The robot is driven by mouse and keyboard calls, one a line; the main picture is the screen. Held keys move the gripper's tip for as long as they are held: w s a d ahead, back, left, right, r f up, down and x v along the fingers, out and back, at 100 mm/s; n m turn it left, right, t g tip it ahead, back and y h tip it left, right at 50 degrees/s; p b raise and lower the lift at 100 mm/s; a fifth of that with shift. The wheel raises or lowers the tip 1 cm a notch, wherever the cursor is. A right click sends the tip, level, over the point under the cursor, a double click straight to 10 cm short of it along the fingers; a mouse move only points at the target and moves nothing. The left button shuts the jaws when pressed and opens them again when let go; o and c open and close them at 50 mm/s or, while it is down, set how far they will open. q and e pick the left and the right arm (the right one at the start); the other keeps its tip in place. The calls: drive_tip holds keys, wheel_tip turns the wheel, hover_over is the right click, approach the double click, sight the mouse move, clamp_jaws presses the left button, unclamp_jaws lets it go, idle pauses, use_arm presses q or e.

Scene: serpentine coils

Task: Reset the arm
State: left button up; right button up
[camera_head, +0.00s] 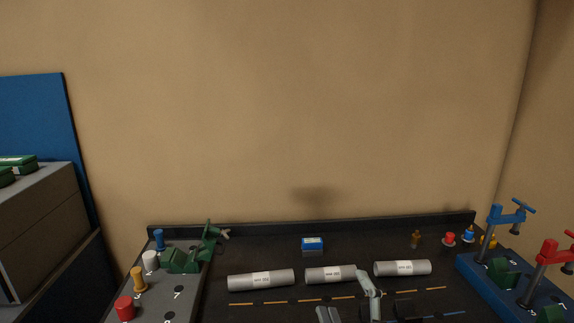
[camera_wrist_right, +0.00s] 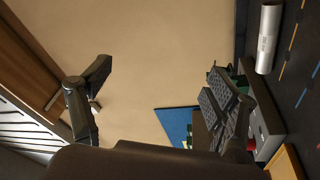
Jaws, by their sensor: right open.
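My right gripper (camera_head: 367,296) shows at the bottom centre of the head view, low in front of the work table, partly cut off by the frame edge. In the right wrist view its two fingers (camera_wrist_right: 160,82) stand wide apart with nothing between them, facing the tan wall. My left gripper is in neither view.
Three grey labelled cylinders (camera_head: 261,280) lie in a row on the dark table (camera_head: 270,249); my right gripper overlaps the middle one's right end. A blue box (camera_head: 312,243) stands behind. Blue and red clamps (camera_head: 495,225) rise at right; a green clamp (camera_head: 210,240) and coloured knobs stand at left.

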drive_tip(key=s+d+f+m+g+h, duration=0.3)
drive_tip(key=s+d+f+m+g, duration=0.15)
drive_tip(key=f, duration=0.35)
drive_tip(key=s+d+f+m+g+h, duration=0.25)
drive_tip(key=d+f+m, duration=0.2)
drive_tip(key=f, duration=0.35)
drive_tip(key=s+f+m+g+y, duration=0.15)
drive_tip(key=s+f+g, duration=0.35)
drive_tip(key=s, duration=0.5)
drive_tip(key=s+f+m+g, duration=0.35)
drive_tip(key=s+f, duration=0.25)
drive_tip(key=s, duration=0.3)
wheel_tip(320, 180, down, 25)
drive_tip(key=n+g, duration=0.1)
drive_tip(key=g, duration=0.1)
drive_tip(key=s+d+f, duration=0.2)
drive_tip(key=s+f, duration=0.6)
drive_tip(key=s+d+f+g, duration=0.1)
drive_tip(key=s+f, duration=0.8)
drive_tip(key=shift+s+d+h, duration=0.3)
drive_tip(key=shift+d, duration=0.1)
